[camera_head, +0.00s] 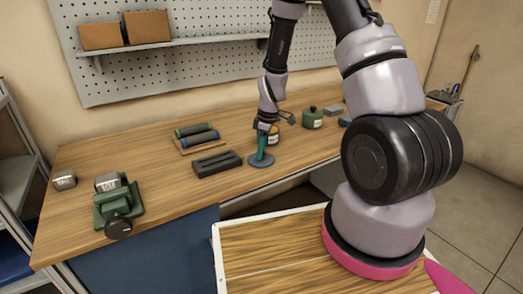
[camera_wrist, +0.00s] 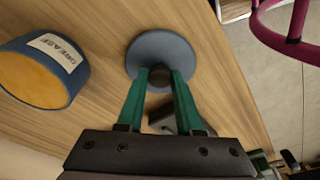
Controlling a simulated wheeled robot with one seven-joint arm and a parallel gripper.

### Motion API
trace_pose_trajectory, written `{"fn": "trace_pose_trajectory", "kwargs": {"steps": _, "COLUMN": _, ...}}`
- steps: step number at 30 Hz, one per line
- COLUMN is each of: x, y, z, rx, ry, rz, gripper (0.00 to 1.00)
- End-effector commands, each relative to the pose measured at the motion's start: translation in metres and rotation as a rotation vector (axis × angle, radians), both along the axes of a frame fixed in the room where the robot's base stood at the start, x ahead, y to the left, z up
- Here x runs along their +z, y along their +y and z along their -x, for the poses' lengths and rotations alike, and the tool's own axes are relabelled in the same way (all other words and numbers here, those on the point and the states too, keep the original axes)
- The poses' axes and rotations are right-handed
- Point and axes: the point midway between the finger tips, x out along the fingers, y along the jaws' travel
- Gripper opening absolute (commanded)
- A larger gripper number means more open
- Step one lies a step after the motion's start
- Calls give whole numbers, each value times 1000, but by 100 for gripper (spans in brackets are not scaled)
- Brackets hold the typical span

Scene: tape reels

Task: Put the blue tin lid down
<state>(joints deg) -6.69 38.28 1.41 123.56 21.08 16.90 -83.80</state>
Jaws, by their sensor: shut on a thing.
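The blue tin lid (camera_head: 261,161) is a flat, round, grey-blue disc with a dark knob; in the wrist view the lid (camera_wrist: 160,52) lies beyond my fingertips. My gripper (camera_head: 263,150) points down over the bench, its green fingers shut on the lid's knob, which also shows between the fingertips (camera_wrist: 160,78). The lid looks level and at or very near the bench top; I cannot tell whether it touches. An open blue tin labelled GREASE (camera_wrist: 72,72), orange-yellow inside, stands beside it; in the head view my gripper partly hides the tin (camera_head: 273,138).
A black slotted block (camera_head: 217,163) lies just left of the lid. Behind it a wooden rack (camera_head: 188,147) holds dark cylinders. A green canister (camera_head: 312,119) stands to the right. A green vise (camera_head: 118,203) sits far left. The bench's front edge is close to the lid.

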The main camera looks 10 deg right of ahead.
Motion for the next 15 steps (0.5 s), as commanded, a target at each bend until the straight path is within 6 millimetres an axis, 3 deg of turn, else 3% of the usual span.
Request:
{"fn": "trace_pose_trajectory", "kwargs": {"steps": 7, "x": -2, "y": 0, "z": 0, "rx": 0, "ry": 0, "rz": 0, "gripper": 0}}
{"fn": "trace_pose_trajectory", "kwargs": {"steps": 8, "x": -2, "y": 0, "z": 0, "rx": 1, "ry": -1, "rz": 1, "gripper": 39}}
{"fn": "trace_pose_trajectory", "kwargs": {"steps": 10, "x": -2, "y": 0, "z": 0, "rx": 1, "ry": -1, "rz": 1, "gripper": 65}}
{"fn": "trace_pose_trajectory", "kwargs": {"steps": 15, "x": -2, "y": 0, "z": 0, "rx": 1, "ry": -1, "rz": 1, "gripper": 65}}
